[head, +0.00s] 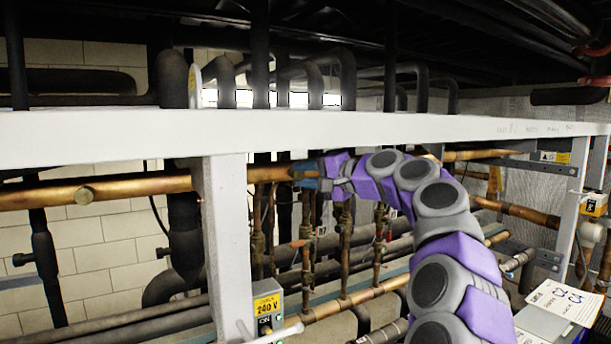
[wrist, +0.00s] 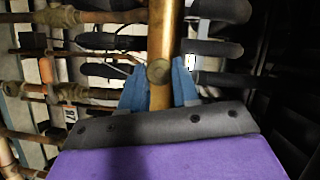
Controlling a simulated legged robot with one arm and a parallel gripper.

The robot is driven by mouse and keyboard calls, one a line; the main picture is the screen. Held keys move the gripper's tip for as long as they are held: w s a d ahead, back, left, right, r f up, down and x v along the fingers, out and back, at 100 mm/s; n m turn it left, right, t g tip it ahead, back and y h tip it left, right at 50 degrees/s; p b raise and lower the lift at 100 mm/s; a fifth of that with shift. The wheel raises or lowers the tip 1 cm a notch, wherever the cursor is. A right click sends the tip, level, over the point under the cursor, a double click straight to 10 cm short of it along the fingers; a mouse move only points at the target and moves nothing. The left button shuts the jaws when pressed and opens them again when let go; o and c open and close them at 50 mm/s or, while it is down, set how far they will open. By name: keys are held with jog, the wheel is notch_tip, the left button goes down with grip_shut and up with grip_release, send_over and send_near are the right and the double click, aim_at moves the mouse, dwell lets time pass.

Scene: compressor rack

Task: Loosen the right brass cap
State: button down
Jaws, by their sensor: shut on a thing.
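The right brass cap (wrist: 159,72) is a round disc on the copper pipe, which shows upright in the wrist view (wrist: 164,30). My gripper (wrist: 160,74) has one blue finger on either side of the cap and is shut on it; the exact contact is hard to see. In the head view my gripper (head: 306,173) is at the copper pipe (head: 150,186), just right of the white post, and hides this cap. Another brass cap (head: 84,195) sits on the same pipe, left of the post.
A white beam (head: 120,135) runs above the pipe, and a white post (head: 228,230) stands left of my gripper. Several thin vertical pipes (head: 346,250) stand below and behind it. A grey 240 V switch box (head: 268,310) is on the post. Dark pipes fill the rack above.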

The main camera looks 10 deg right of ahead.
jog(key=shift+w+f, duration=0.1)
jog(key=shift+f, duration=0.3)
jog(key=c, duration=1.3)
grip_release()
jog(key=o, duration=0.5)
jog(key=shift+r, duration=0.2)
jog(key=b+v, duration=0.1)
jog(key=v, duration=1.6)
jog(key=shift+d+b, duration=0.2)
jog(key=shift+b, duration=0.15)
jog(key=shift+a, duration=0.15)
